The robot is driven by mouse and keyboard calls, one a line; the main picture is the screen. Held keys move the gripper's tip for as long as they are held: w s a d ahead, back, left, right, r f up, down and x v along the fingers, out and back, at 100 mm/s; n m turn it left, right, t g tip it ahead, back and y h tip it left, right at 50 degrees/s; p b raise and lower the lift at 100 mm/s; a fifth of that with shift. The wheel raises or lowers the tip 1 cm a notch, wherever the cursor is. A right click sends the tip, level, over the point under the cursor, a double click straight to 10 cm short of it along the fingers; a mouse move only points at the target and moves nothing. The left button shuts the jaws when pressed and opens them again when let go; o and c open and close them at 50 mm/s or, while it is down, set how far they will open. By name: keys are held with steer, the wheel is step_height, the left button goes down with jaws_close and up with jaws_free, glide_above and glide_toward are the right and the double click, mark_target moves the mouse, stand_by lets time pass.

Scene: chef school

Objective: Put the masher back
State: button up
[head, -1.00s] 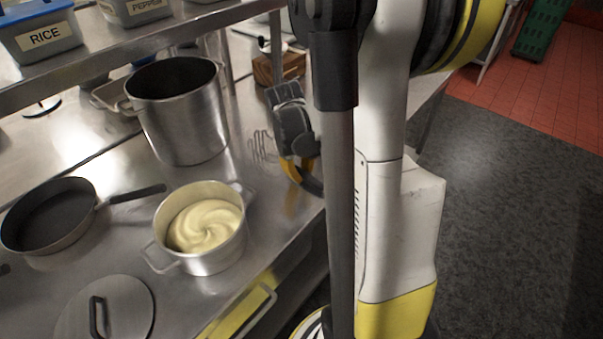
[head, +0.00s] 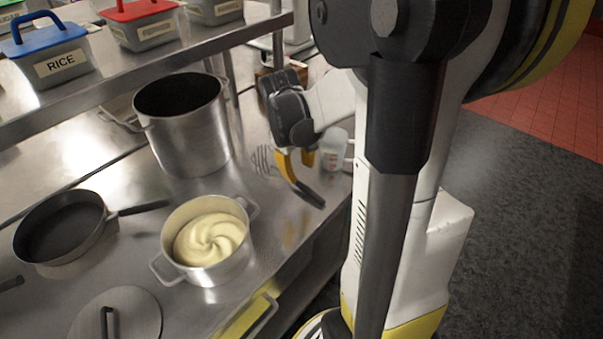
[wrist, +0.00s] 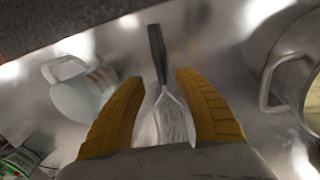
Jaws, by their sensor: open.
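The masher shows in the head view as a thin wire head (head: 262,158) on the steel counter, partly hidden by my gripper. In the wrist view its dark handle (wrist: 157,50) points away, and its pale metal part (wrist: 172,122) lies between my fingers. My gripper (wrist: 160,80) is open, with one yellow finger on each side of the masher and gaps visible beside it. In the head view my gripper (head: 293,170) is low over the counter near its front edge. Finger contact with the counter is unclear.
A pot of mash (head: 166,262) stands left of my gripper, and a tall pot (head: 190,140) behind it. A clear jug (head: 334,150) is close on the right, also in the wrist view (wrist: 85,98). A frying pan (head: 60,228) and lid (head: 130,308) lie further left.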

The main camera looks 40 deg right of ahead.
steer(key=s+a+r+t, duration=0.1)
steer(key=a+r+t, duration=0.1)
steer(key=a, duration=0.6)
steer(key=s+a+r+t+y, duration=0.1)
steer(key=s+a+r+t, duration=0.1)
steer(key=a+r, duration=0.3)
steer(key=s+a+r+t+y, duration=0.1)
steer(key=s+a+r+t, duration=0.1)
steer(key=a, duration=0.8)
steer(key=shift+a+r+t, duration=0.4)
steer(key=shift+r+t, duration=0.2)
steer(key=shift+r, duration=0.2)
